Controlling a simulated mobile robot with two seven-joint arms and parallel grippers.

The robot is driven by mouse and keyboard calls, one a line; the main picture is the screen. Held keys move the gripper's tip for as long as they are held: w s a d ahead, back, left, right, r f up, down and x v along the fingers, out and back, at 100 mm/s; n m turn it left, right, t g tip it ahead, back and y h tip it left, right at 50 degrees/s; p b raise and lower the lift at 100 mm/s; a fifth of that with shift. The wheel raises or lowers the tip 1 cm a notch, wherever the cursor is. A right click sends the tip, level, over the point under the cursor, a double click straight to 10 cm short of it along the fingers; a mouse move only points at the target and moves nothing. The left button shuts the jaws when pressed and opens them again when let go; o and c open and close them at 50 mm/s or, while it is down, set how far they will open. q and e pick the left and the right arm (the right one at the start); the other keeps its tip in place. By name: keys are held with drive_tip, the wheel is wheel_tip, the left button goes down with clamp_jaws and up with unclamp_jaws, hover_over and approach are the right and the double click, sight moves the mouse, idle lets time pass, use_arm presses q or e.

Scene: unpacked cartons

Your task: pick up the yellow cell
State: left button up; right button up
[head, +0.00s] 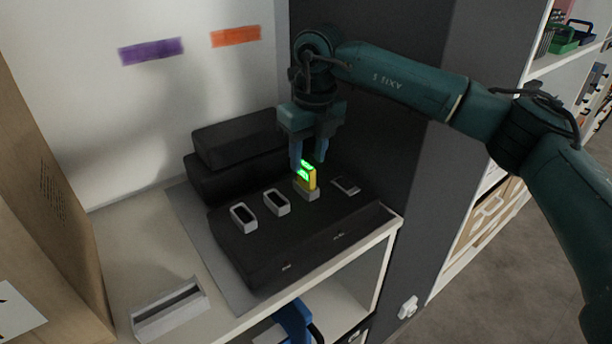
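The yellow cell (312,178) stands upright in a grey socket (308,195) on the black charger block (275,238). Its left face glows green. My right gripper (310,164) points down just above the cell, with its two blue fingers apart. The fingertips are around or just behind the top of the cell; I cannot tell exactly which, or whether they touch it. My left gripper is not in view.
Two empty grey sockets (276,202) (243,217) are left of the cell, and another (346,185) is to its right. Black boxes (235,140) are stacked behind. A grey slotted holder (169,309) lies front left. A cardboard panel (45,150) bounds the left, a dark panel (420,150) the right.

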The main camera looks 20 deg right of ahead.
sight(306, 165)
drive_tip(key=f, duration=0.4)
drive_tip(key=shift+w+a, duration=0.1)
drive_tip(key=shift+w, duration=0.25)
drive_tip(key=shift+c, duration=0.4)
clamp_jaws()
